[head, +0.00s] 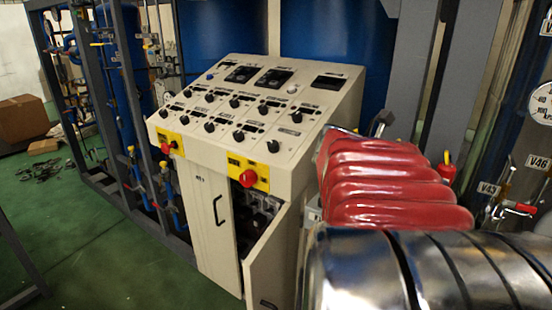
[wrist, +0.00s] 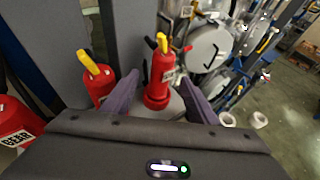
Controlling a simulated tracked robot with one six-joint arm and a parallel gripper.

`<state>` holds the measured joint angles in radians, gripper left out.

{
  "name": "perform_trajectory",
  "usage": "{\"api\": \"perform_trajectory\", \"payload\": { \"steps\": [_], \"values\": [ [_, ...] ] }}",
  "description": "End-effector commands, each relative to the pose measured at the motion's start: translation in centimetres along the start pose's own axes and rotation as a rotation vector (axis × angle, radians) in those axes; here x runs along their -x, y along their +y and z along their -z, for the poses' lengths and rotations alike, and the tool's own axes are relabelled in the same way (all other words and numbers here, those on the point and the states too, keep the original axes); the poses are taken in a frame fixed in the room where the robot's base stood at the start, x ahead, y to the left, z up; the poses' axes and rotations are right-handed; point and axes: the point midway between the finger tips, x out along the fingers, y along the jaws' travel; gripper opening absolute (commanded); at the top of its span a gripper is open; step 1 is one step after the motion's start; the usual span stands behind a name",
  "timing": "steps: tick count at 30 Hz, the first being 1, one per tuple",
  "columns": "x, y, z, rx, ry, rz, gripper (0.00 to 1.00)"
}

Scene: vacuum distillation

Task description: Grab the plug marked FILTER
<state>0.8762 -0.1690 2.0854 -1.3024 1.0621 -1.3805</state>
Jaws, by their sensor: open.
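In the wrist view, a red plug (wrist: 160,78) with a yellow handle stands between the two fingers of my gripper (wrist: 159,84). The fingers are open and spread to either side of it; I cannot tell whether either one touches it. Its small white label is too small to read, so I cannot tell whether it says FILTER. A second red plug (wrist: 97,84) with a yellow handle is outside the left finger. A red plug (head: 446,171) with a yellow top shows at the right in the head view. My gripper is not clearly visible there.
A larger red object (wrist: 14,128) with a white label is at the wrist view's left edge. A grey post (head: 408,75) stands behind my arm in the head view. A beige control console (head: 205,165) with its lower door ajar stands left. Labelled valves and a gauge (head: 541,104) are at right.

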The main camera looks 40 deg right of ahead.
Motion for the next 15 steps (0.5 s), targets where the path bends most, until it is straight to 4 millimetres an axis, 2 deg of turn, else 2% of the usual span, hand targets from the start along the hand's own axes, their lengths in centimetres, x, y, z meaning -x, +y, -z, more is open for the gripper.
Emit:
{"api": "perform_trajectory", "payload": {
  "steps": [7, 15],
  "values": [
    [-0.8, -0.1, 0.0, 0.001, 0.000, 0.003, 0.53],
    [-4.1, -0.2, 0.1, 0.002, 0.000, 0.003, 0.53]
  ]
}}
